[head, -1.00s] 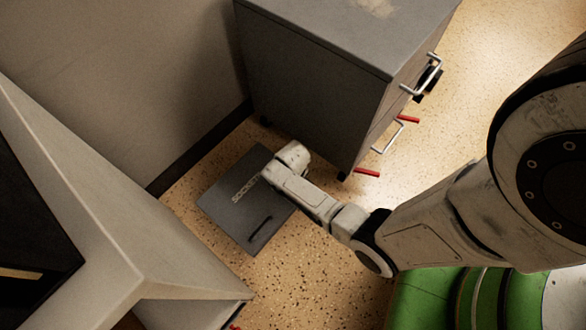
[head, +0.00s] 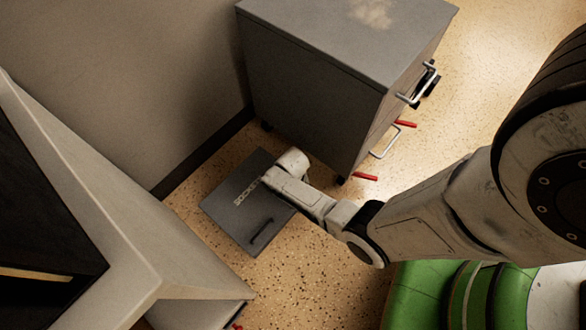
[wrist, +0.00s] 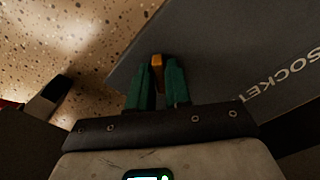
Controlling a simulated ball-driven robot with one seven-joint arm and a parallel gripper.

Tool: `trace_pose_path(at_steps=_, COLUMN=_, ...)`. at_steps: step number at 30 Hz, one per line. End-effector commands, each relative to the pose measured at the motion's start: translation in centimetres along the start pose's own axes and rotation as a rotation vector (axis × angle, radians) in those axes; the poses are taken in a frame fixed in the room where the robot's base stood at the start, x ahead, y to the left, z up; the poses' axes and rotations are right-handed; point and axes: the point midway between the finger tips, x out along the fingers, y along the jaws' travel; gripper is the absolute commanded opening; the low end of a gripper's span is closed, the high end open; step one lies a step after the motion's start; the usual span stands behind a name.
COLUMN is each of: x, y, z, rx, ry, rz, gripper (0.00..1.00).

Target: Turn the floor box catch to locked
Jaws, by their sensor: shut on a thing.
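The floor box is a flat grey plate (head: 232,212) marked "SOCKET" on the speckled floor, with a dark bar handle near its front edge. In the wrist view its lid (wrist: 220,50) fills the upper right. A small orange-brown catch (wrist: 157,64) stands at the lid, between my fingertips. My gripper (wrist: 158,80) has green fingers shut on the catch. In the head view my own arm hides the catch and the fingers. The catch's locked or unlocked marking cannot be seen.
A grey drawer cabinet (head: 310,90) stands right behind the floor box, with metal handles and red pieces (head: 365,177) at its front. A pale desk edge (head: 150,260) is at lower left. The wall is behind. Open floor (head: 300,270) lies in front.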

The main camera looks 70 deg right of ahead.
Motion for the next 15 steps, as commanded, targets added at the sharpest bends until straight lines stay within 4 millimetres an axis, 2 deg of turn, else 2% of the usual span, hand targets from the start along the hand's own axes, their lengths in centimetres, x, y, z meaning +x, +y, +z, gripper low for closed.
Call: trace_pose_path(at_steps=15, x=-0.08, y=-0.21, z=-0.01, rx=0.487, ry=-0.001, rz=0.000, gripper=0.00)
